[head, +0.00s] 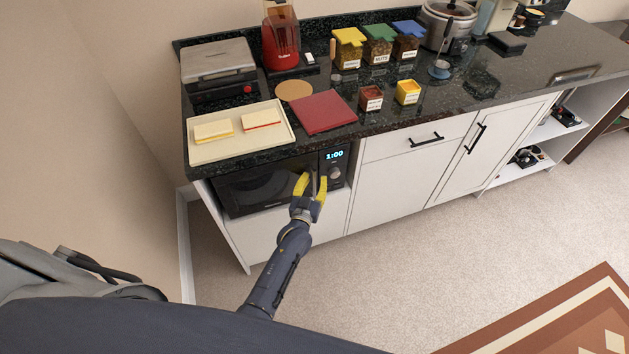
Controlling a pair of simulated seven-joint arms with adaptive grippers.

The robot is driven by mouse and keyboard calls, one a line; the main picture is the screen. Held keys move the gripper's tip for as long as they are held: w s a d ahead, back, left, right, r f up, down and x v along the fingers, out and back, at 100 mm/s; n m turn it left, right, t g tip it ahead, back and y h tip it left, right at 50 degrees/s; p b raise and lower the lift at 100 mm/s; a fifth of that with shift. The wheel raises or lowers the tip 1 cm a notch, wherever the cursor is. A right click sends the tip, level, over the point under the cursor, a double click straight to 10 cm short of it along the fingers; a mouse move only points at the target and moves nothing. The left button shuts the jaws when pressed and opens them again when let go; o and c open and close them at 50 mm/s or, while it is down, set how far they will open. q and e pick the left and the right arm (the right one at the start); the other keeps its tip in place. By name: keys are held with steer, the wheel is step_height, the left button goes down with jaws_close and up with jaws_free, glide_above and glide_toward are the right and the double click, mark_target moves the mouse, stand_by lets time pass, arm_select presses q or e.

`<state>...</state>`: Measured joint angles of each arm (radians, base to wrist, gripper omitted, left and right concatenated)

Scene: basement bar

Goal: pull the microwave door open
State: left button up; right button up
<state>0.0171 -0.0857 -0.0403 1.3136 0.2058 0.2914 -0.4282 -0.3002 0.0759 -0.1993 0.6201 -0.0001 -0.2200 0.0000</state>
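The black microwave (245,195) sits in an open bay under the left end of the counter. Its door looks shut, with a dark window on the left. A control panel (335,157) with a lit clock is on the right. My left gripper (312,182) is in front of the door's right edge. Its two yellow fingers are spread apart, with a thin upright handle (314,184) showing between them. I cannot tell whether either finger touches the handle. My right gripper is not in view.
On the dark counter above are a tray with two sandwiches (240,134), a red board (323,112), a grill (218,72), and several jars. White cabinets (410,165) stand right of the microwave. The carpet (400,260) in front is clear; a wall is close on the left.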

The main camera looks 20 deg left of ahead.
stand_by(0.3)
arm_select(q)
jaws_close()
stand_by(0.3)
